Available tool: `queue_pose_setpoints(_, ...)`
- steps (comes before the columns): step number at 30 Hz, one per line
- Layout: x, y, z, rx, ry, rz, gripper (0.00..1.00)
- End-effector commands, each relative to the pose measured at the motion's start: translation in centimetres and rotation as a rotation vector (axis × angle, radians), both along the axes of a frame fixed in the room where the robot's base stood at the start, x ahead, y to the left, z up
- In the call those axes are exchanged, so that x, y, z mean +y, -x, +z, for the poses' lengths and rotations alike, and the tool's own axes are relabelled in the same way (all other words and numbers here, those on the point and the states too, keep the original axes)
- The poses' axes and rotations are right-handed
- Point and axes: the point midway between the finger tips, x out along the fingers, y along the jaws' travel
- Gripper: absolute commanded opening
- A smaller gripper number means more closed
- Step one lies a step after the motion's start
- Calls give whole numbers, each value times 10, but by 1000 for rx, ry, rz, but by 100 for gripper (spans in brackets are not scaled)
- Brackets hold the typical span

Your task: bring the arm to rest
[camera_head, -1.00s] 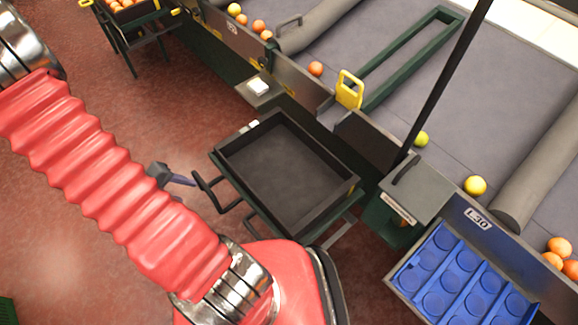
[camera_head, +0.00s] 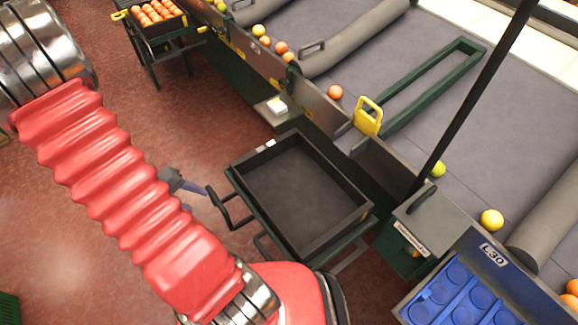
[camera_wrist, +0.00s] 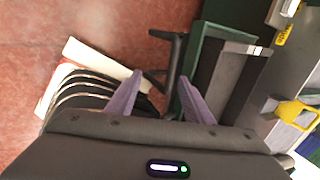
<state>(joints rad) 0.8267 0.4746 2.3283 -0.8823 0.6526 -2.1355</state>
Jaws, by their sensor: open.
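My red, ribbed arm crosses the left of the head view. In the wrist view my gripper (camera_wrist: 163,98) shows two purple-grey fingers set well apart, with nothing between them. It is above the red floor, to the left of the cart. In the head view part of my gripper (camera_head: 183,184) shows beyond the arm, close to the cart's handle; most of it is hidden. The cart's black tray (camera_head: 243,167) is empty. The tray also shows in the wrist view (camera_wrist: 232,75).
A grey sorting belt (camera_head: 400,110) with scattered oranges runs behind the cart. A yellow-handled gate (camera_head: 368,117) stands at its edge. A blue cupped tray (camera_head: 450,290) is at lower right. A crate of oranges (camera_head: 157,25) stands at the back left. Red floor lies open at left.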

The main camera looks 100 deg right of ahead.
Motion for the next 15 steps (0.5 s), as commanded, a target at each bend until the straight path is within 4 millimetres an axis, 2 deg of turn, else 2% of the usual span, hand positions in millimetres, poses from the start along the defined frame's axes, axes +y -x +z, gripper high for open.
queue_pose_setpoints(7, 0, 0, -9, 2, -1, 0, 47)
queue_pose_setpoints(15, 0, 0, -32, 2, -2, -1, 47)
